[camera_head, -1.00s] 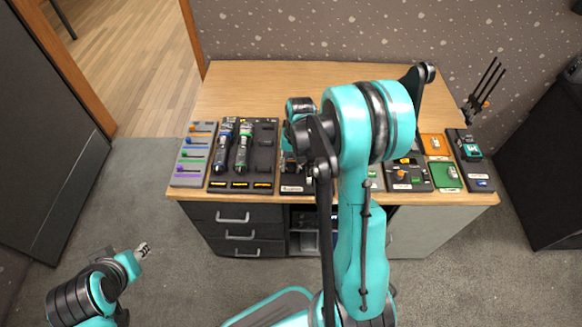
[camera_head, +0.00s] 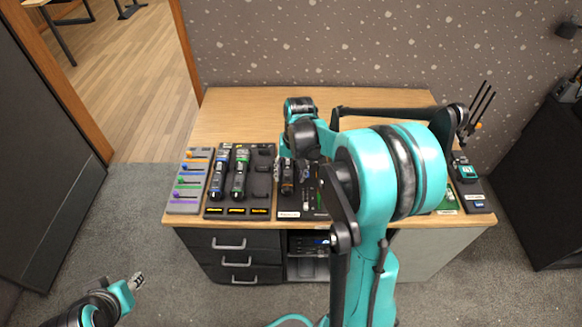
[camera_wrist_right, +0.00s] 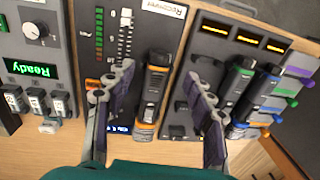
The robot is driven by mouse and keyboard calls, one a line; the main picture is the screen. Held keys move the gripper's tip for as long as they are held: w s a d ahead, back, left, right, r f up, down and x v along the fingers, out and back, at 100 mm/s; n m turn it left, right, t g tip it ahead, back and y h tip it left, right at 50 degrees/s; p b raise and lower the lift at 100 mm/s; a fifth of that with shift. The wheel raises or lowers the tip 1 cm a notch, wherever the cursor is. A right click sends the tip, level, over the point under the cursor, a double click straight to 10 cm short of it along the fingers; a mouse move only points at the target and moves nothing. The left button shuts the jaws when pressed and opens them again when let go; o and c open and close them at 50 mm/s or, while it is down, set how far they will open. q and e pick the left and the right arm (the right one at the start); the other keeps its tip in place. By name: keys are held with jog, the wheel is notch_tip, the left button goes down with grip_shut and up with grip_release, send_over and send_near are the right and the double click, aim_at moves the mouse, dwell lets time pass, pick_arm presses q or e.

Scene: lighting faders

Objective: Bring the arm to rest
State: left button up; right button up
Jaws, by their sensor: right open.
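My right arm rises in front of the table in the head view. Its gripper, in the right wrist view (camera_wrist_right: 160,82), is open, with its two fingers well apart. A black device with orange ends (camera_wrist_right: 152,90) shows between and below the fingers, with no clear contact. In the head view the right fingertips are hard to make out below the wrist. My left gripper (camera_head: 137,281) hangs over the floor at lower left, away from the table; its finger gap is too small to judge.
The wooden table (camera_head: 240,105) carries a colored slider board (camera_head: 187,182), a dark tray (camera_head: 262,180) and several panels. A lit "Ready" panel (camera_wrist_right: 27,69) is left in the wrist view. The table's back is mostly bare. A dark cabinet (camera_head: 545,170) stands right.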

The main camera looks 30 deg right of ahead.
jog(key=s+a+r+n+t, duration=0.2)
jog(key=s+a+r+t, duration=0.1)
jog(key=s+a+r, duration=0.5)
jog(key=s+a+n+t, duration=0.3)
jog(key=s+a+n, duration=0.1)
jog(key=s+a, duration=0.1)
jog(key=shift+s+a+r+t+h, duration=0.2)
jog(key=shift+s+r+t+h, duration=0.1)
jog(key=shift+s+h, duration=0.1)
dwell(1.6)
